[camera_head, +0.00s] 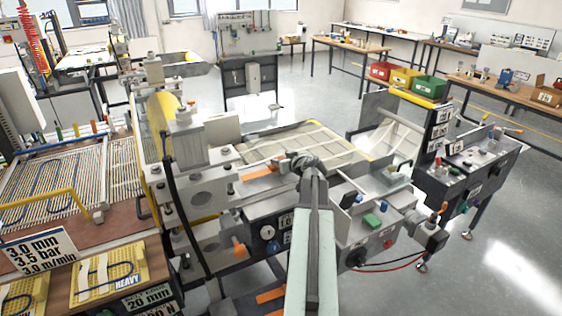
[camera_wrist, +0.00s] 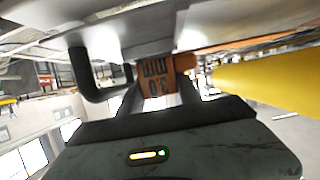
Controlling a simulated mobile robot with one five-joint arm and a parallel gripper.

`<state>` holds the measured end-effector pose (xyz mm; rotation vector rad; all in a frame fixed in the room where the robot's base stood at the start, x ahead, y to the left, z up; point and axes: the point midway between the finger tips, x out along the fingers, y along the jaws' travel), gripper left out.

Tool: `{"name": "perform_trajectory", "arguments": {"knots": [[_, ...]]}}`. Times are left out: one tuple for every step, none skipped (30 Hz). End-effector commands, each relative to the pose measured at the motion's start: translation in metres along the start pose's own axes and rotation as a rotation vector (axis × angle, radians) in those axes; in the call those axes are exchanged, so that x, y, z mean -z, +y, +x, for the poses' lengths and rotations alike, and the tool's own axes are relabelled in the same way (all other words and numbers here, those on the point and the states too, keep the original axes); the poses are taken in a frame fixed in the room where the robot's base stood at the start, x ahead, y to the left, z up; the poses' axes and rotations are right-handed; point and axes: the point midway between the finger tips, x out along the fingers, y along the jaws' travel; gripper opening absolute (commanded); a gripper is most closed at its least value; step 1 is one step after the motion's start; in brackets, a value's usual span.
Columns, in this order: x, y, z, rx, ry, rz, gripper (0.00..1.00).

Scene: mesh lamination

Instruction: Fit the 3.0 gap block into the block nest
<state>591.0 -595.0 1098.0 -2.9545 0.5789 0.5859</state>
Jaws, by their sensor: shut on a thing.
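My gripper (camera_wrist: 160,97) is shut on the orange gap block (camera_wrist: 156,78) in the wrist view. The block's "3.0 mm" label reads upside down there. The block sits between the two fingers, just by the edge of a grey metal surface (camera_wrist: 130,45); I cannot tell whether they touch. In the head view my gripper (camera_head: 298,166) is at the laminator's right side, beside an orange piece (camera_head: 260,173) on the machine; the held block cannot be made out clearly there. I cannot pick out the block nest with certainty in either view.
The laminator's roller stand (camera_head: 185,140) rises left of my arm. A yellow cylinder (camera_wrist: 265,78) lies close to the right of my fingers in the wrist view, and a dark bent bar (camera_wrist: 88,80) is to their left. A control box (camera_head: 370,215) stands right of my arm.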

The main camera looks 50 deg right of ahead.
Motion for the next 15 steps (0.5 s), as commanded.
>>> {"name": "perform_trajectory", "arguments": {"knots": [[-0.002, 0.0, 0.001, 0.0, 0.0, 0.0, 0.0], [-0.003, 0.0, 0.001, 0.0, 0.0, 0.0, 0.0], [-0.004, 0.0, 0.002, 0.0, 0.0, 0.0, 0.0], [-0.005, 0.0, 0.002, 0.0, 0.0, 0.0, 0.0], [-0.005, 0.0, 0.002, 0.0, 0.0, 0.0, 0.0], [-0.006, 0.0, 0.003, 0.0, 0.0, 0.0, 0.0], [-0.007, 0.0, 0.003, 0.0, 0.0, 0.0, 0.0], [-0.008, 0.0, 0.003, 0.0, 0.0, 0.0, 0.0], [-0.009, 0.0, 0.004, 0.0, 0.0, 0.0, 0.0], [-0.009, 0.0, 0.004, 0.0, 0.0, 0.0, 0.0], [-0.01, 0.0, 0.004, 0.0, 0.0, 0.0, 0.0], [-0.011, 0.0, 0.004, 0.0, 0.0, 0.0, 0.0], [-0.012, 0.0, 0.005, 0.0, 0.0, 0.0, 0.0], [-0.012, 0.0, 0.005, 0.0, 0.0, 0.0, 0.0], [-0.013, 0.0, 0.005, 0.0, 0.0, 0.0, 0.0]]}}
